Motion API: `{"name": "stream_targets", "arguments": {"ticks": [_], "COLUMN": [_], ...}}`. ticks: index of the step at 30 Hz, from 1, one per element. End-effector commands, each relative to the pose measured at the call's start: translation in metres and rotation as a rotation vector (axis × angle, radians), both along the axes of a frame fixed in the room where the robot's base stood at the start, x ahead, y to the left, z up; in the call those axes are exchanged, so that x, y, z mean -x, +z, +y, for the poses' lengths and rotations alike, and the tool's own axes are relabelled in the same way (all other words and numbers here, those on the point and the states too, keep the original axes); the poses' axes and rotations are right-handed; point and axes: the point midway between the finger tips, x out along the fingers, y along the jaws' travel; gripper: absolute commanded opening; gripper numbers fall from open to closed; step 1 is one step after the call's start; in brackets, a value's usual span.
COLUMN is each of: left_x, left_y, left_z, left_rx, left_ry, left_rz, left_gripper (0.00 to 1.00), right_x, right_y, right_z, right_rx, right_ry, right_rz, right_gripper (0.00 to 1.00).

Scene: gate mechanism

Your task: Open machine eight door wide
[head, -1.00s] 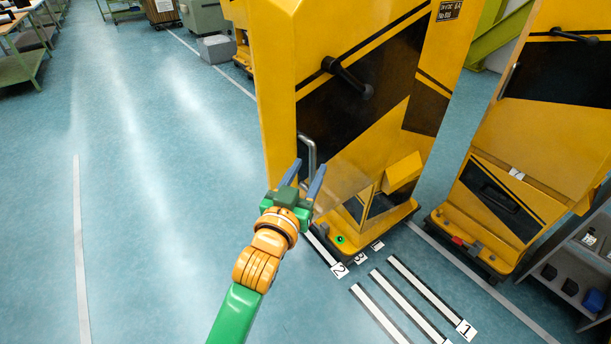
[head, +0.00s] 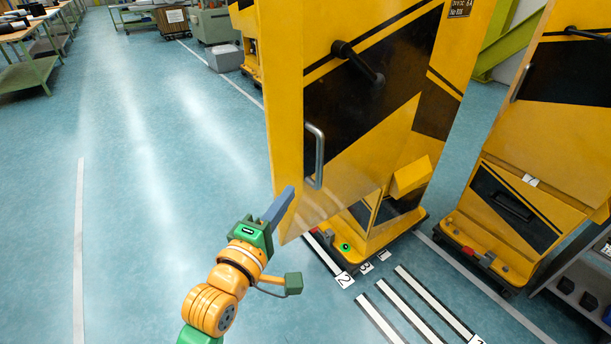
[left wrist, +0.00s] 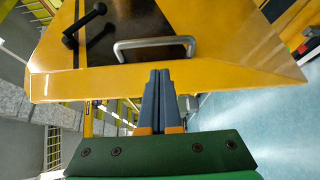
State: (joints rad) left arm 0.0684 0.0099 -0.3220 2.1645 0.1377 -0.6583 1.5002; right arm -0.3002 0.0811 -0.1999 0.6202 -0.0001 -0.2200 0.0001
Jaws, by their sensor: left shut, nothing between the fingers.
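The yellow machine door (head: 290,100) with black bands stands at an angle out from its body, its free edge towards me. It carries a silver bar handle (head: 316,157) and a black lever (head: 358,63). The handle also shows in the left wrist view (left wrist: 154,43), with the door edge (left wrist: 85,85) below it. My left gripper (head: 289,192) is shut and empty at the lower part of the free edge, below the handle. In the left wrist view its fingertips (left wrist: 161,74) overlap the edge face; I cannot tell whether they touch it. My right gripper is out of view.
A second yellow machine (head: 550,110) stands at the right, beside a grey shelf (head: 575,295). Striped floor markings (head: 415,300) lie in front of the machines. The blue floor (head: 150,200) to the left is clear; benches stand at the far left.

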Motion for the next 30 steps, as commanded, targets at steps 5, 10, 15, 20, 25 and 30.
{"name": "stream_targets", "arguments": {"ticks": [5,10,15,20,25,30], "left_x": [-0.031,-0.062,-0.080,-0.086,-0.085,-0.085], "left_y": [0.004,0.003,0.002,0.002,0.002,0.004], "left_z": [-0.014,-0.027,-0.035,-0.037,-0.037,-0.037], "left_rx": [-0.003,-0.006,-0.006,-0.006,-0.006,-0.005], "left_ry": [-0.001,-0.001,0.000,0.000,0.000,-0.001], "left_rz": [-0.003,-0.003,-0.004,-0.004,-0.004,-0.002], "left_gripper": [0.00,0.00,0.00,0.00,0.00,0.00], "right_x": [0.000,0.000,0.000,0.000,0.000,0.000], "right_y": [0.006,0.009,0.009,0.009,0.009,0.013], "right_z": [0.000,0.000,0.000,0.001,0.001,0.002], "right_rx": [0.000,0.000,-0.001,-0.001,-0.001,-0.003], "right_ry": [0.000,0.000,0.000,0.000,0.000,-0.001], "right_rz": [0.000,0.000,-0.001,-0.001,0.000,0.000], "right_gripper": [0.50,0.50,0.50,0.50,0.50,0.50]}}
